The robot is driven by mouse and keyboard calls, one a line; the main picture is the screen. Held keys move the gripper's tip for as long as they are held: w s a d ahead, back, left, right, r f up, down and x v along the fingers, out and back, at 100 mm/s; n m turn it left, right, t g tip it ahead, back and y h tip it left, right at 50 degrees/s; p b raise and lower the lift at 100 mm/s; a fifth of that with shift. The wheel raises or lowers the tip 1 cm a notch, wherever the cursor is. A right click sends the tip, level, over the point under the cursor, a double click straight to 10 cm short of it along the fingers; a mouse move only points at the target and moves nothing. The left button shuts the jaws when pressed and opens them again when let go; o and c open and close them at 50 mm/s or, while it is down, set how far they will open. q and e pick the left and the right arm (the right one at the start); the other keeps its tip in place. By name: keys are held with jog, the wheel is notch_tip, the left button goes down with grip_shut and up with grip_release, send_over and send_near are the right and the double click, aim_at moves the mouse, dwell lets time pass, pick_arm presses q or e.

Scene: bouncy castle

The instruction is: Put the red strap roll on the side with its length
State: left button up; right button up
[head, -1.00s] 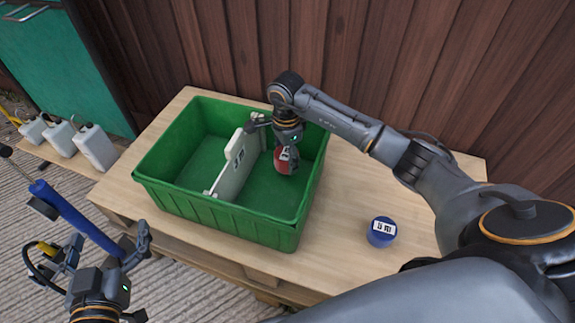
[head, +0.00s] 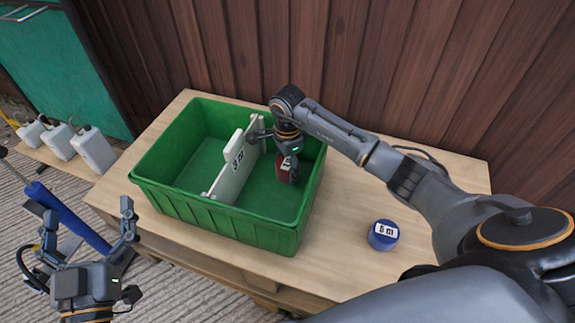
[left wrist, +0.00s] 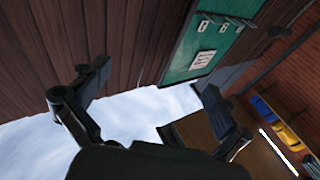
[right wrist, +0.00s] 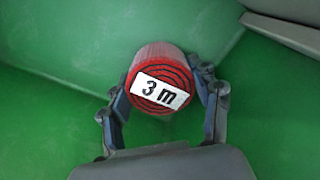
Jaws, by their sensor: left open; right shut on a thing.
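The red strap roll (head: 288,171) is in the right compartment of the green crate (head: 205,213), to the right of the white divider (head: 229,182). My right gripper (head: 287,161) is shut on it, fingers on opposite sides. The right wrist view shows the roll (right wrist: 157,63) with a "3 m" label on its end face, green crate surfaces behind it. Whether the roll touches the floor is unclear. The divider carries a small label that seems to read "3 m". My left gripper (head: 88,220) is open and empty, off the table's left side.
A blue roll (head: 383,235) labelled "5 m" stands on the wooden table (head: 335,255), right of the crate. The crate's left compartment looks empty. Several white containers (head: 93,150) stand at the left. A wooden wall (head: 300,50) rises behind the table.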

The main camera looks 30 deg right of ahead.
aim_at(288, 163)
jog(key=o, duration=1.4)
pick_arm(q)
jog(key=shift+r, duration=0.2)
pick_arm(e)
notch_tip(288, 163, up, 5)
jog(key=shift+r+p, duration=0.15)
jog(key=shift+p, duration=0.75)
pick_arm(q)
jog(key=s+a+f+g+y+p, duration=0.1)
jog(key=s+f+g, duration=0.1)
jog(key=f+g, duration=0.2)
jog(key=s+a+f+g+y, duration=0.1)
jog(key=f+g, duration=0.4)
jog(key=f, duration=0.5)
jog(key=shift+s+a+f+y+p, duration=0.35)
jog(key=shift+s+a+y, duration=0.05)
jog(key=shift+s+a, duration=0.25)
pick_arm(e)
notch_tip(288, 163, up, 7)
